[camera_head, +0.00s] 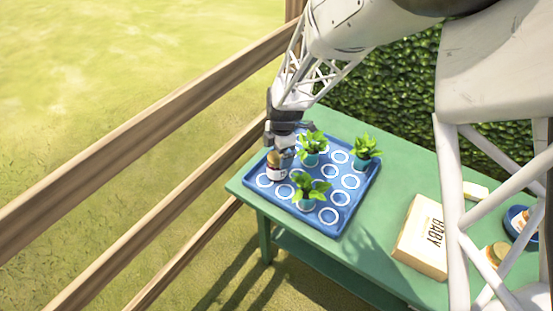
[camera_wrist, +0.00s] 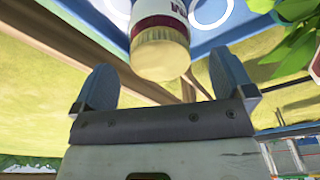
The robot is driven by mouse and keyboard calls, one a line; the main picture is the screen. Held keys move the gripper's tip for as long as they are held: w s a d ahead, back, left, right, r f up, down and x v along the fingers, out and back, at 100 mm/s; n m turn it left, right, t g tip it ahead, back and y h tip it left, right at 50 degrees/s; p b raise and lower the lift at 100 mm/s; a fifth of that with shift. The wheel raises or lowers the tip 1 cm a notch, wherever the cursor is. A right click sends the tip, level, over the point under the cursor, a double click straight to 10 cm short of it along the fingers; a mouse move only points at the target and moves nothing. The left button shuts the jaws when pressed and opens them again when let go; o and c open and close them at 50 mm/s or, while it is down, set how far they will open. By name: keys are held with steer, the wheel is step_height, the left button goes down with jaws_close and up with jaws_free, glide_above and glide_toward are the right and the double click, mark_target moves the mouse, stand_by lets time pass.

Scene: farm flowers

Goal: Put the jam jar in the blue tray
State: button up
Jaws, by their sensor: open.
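The jam jar (camera_head: 275,168) stands in the blue tray (camera_head: 335,223), near its left corner, with a tan lid and a white label. The wrist view shows its lid (camera_wrist: 160,52) close up, just beyond my fingertips and between their lines. My gripper (camera_head: 285,148) is just above and behind the jar in the head view. In the wrist view my gripper (camera_wrist: 163,85) has its two blue-grey fingers wide apart, with nothing between them. Whether the jar's base sits squarely in one of the tray's white rings cannot be told.
Several potted green plants (camera_head: 311,147) stand in the tray, close to the jar and gripper. A box marked BABY (camera_head: 422,238) is on the green table (camera_head: 376,257), with another jar (camera_head: 496,252) at the right. A wooden fence (camera_head: 150,122) runs along the left.

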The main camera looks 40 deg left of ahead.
steer(key=r, duration=0.7)
steer(key=shift+w+d+r, duration=0.1)
steer(key=shift+w+d, duration=0.1)
steer(key=shift+w, duration=0.2)
stand_by(0.5)
steer(key=shift+d+r, duration=0.1)
steer(key=shift+d, duration=0.1)
steer(key=d+r+m+t, duration=0.1)
steer(key=d+r+m, duration=0.4)
steer(key=d, duration=0.6)
steer(key=d+r+m, duration=0.5)
steer(key=d+r, duration=0.1)
steer(key=d, duration=0.4)
steer(key=d+r+m+t, duration=0.1)
steer(key=d+r+m, duration=0.4)
steer(key=d, duration=0.6)
steer(key=s+d+r+m+t, duration=0.1)
steer(key=s+d+r+m, duration=0.1)
steer(key=s+d+m, duration=0.6)
steer(key=s+d+r+m, duration=0.2)
steer(key=s+d+m, duration=0.6)
steer(key=d, duration=0.7)
steer(key=shift+s+t+h, duration=0.4)
steer(key=shift+s, duration=0.15)
